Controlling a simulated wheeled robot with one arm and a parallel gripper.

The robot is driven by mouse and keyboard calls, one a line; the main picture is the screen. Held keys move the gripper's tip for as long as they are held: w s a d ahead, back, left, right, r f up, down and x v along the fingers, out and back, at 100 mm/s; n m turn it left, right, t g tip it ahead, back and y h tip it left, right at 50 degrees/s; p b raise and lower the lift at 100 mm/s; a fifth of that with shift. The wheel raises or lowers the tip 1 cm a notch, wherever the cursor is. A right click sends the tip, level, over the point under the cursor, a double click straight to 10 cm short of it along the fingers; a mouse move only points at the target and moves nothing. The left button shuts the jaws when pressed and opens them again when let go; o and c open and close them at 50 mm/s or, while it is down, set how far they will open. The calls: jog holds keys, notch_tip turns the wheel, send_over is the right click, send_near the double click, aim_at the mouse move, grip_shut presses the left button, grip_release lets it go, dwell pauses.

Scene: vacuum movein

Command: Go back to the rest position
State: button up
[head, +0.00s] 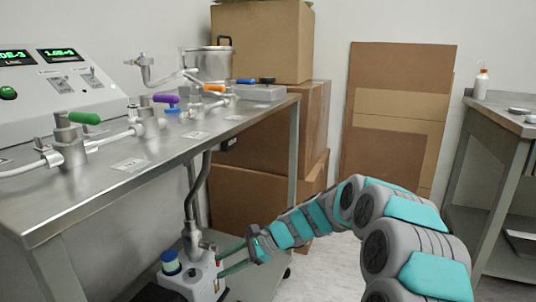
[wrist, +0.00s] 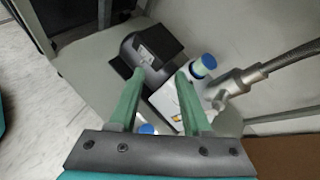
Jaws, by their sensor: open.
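My gripper (head: 219,262) reaches down to the left, low beside the vacuum pump (head: 203,279) under the bench. In the wrist view the two green fingers of my gripper (wrist: 160,72) are apart, with nothing held between them. The pump shows beyond them, with a white body (wrist: 168,104) and a black motor end (wrist: 150,52). The fingertips appear very close to the pump; I cannot tell whether they touch it. A small red part (head: 218,264) of the pump shows between the fingertips in the head view.
The steel bench (head: 130,172) stands above and left of my gripper, carrying valves with green (head: 84,118), purple (head: 166,99) and orange (head: 214,88) handles. A hose (head: 196,185) rises from the pump. Cardboard boxes (head: 245,205) stand behind. Another table (head: 500,125) is at right.

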jog(key=s+d+r+n+g+h, duration=0.1)
jog(key=s+d+r+n+h, duration=0.2)
jog(key=s, duration=0.6)
jog(key=s+d+r+n+h+p, duration=0.1)
jog(key=s+d+n+h, duration=0.3)
jog(key=s+d, duration=0.7)
jog(key=s+d+r+n+h+p, duration=0.2)
jog(key=s+d, duration=1)
jog(key=s, duration=0.6)
jog(key=n+h+p, duration=0.1)
jog(key=n+h, duration=0.1)
jog(key=n, duration=0.1)
jog(key=shift+s+d+n+h, duration=0.15)
jog(key=shift+s+n+h, duration=0.15)
jog(key=shift+n, duration=0.1)
